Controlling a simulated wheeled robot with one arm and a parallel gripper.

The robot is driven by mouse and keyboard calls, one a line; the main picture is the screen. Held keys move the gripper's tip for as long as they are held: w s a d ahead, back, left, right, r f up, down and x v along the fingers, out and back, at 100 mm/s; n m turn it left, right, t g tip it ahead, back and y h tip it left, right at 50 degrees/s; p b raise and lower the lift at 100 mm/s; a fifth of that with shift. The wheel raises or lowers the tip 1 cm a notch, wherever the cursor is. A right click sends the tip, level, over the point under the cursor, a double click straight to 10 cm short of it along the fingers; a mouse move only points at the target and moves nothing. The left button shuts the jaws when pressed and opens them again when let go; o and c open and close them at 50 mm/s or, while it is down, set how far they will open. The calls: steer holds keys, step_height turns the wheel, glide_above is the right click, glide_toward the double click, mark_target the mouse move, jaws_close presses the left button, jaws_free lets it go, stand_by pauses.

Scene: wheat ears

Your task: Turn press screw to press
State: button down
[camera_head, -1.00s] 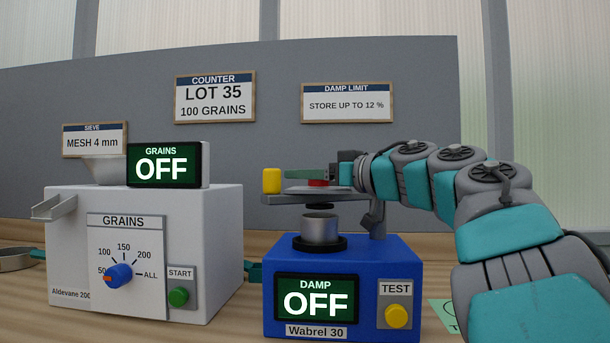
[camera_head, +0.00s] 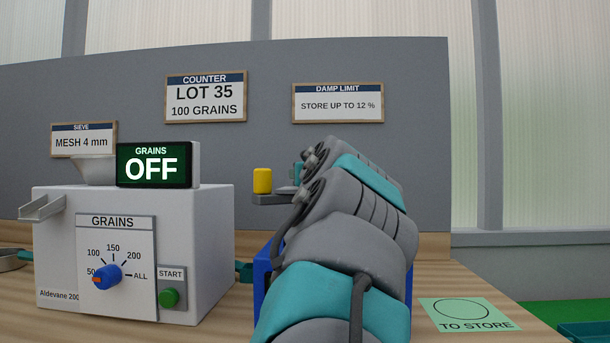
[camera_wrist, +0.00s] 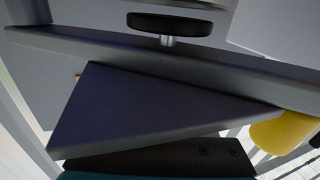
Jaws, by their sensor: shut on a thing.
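The press stands on the blue damp meter (camera_head: 264,268), which is mostly hidden behind my arm in the head view. The left end of its grey crossbar (camera_head: 267,199) shows there, with a yellow knob (camera_head: 262,180) at that end. In the wrist view the crossbar (camera_wrist: 110,50) runs across the picture, the yellow knob (camera_wrist: 284,133) is at right, and a black round press plate (camera_wrist: 170,24) sits on a short shiny rod at the top. My gripper (camera_wrist: 190,130) is beside the crossbar, shut on the press screw. The grip itself is hidden.
The white grain counter (camera_head: 205,240) stands close on the left and its display reads OFF. A green TO STORE card (camera_head: 468,314) lies at right on the wooden table. A grey panel with signs (camera_head: 270,120) stands behind.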

steer(key=shift+r+m+h, duration=0.1)
steer(key=shift+m+h, duration=0.3)
steer(key=shift+h, duration=0.2)
steer(key=shift+c, duration=1.4)
jaws_free()
steer(key=shift+n+y, duration=0.3)
steer(key=shift+y, duration=0.1)
steer(key=n+y, duration=0.1)
steer(key=n+g+y, duration=0.1)
steer(key=y, duration=0.1)
steer(key=shift+a+f+y, duration=0.2)
steer(key=shift+a+y, duration=0.1)
steer(key=n+g+y, duration=0.2)
steer(key=n+y, duration=0.1)
steer(key=y, duration=0.1)
steer(key=shift+s+a+n+g, duration=0.25)
steer(key=shift+a+n+g, duration=0.05)
steer(key=shift+a+g, duration=0.1)
steer(key=shift+s+a+r+n+g+y, duration=0.1)
steer(key=shift+s+n+g+y, duration=0.05)
steer(key=shift+n+g+y, duration=0.6)
steer(key=shift+s+a+f+n+g+y, duration=0.1)
steer(key=shift+s+a+n+g+y, duration=0.1)
steer(key=shift+n+g+y, duration=0.55)
steer(key=shift+s+a+r+n+g+y, duration=0.15)
steer(key=shift+n+g+y, duration=0.4)
steer(key=shift+g, duration=0.35)
steer(key=shift+s+n+g+y, duration=0.2)
steer(key=shift+n+g+y, duration=0.55)
steer(key=shift+g, duration=0.55)
